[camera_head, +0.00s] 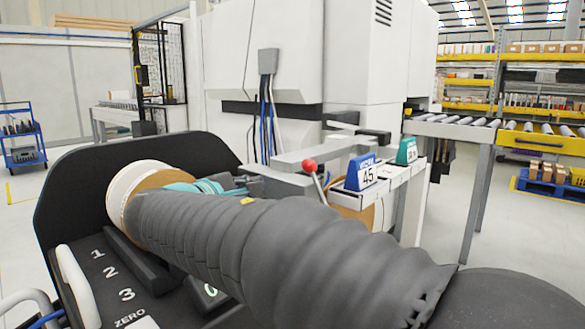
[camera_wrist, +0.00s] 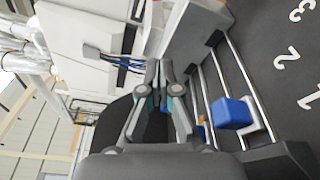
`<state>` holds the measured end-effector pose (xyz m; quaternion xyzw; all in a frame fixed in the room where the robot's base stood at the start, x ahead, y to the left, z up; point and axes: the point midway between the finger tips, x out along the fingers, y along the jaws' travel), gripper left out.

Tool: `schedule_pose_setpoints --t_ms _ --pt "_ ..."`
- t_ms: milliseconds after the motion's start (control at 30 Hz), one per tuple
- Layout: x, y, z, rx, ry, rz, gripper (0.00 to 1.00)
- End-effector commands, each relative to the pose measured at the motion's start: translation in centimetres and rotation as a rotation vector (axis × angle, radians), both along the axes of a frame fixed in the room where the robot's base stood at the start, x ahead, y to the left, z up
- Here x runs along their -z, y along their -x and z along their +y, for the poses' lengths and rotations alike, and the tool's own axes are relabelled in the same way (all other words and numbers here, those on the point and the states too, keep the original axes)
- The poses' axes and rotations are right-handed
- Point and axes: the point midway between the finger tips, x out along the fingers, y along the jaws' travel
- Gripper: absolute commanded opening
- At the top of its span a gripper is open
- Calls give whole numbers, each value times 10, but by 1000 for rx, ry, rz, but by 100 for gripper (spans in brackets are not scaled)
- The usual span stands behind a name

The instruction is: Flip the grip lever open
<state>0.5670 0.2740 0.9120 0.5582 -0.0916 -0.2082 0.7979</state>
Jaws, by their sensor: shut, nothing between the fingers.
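A lever with a red ball knob (camera_head: 310,166) stands upright on the machine, near the middle of the head view; it looks like the grip lever. I cannot make it out in the wrist view. My gripper (camera_wrist: 159,72) is shut and empty in the wrist view, its fingertips together. In the head view my dark sleeved arm hides most of the gripper; only teal and grey parts show left of the lever. I cannot tell how far the fingertips are from the lever.
A blue sign marked 45 (camera_head: 361,173) and a green sign (camera_head: 406,151) stand right of the lever. Edge-band rolls (camera_head: 135,190) sit at the left. A roller conveyor (camera_head: 455,128) stands behind right.

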Motion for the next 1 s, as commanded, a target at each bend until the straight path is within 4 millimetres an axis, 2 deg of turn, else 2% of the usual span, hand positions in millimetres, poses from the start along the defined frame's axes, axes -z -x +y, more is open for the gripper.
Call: schedule_pose_setpoints --t_ms 200,367,567,900,967,1000 --pt "0 4 8 -15 0 0 0" --pt "1 0 6 -14 -1 1 0" --pt "3 -24 -7 -8 0 2 0" --pt "8 -82 -35 -7 0 2 0" --pt "9 -91 -40 -8 -1 1 0" --pt "4 -87 -47 -8 -3 0 0"
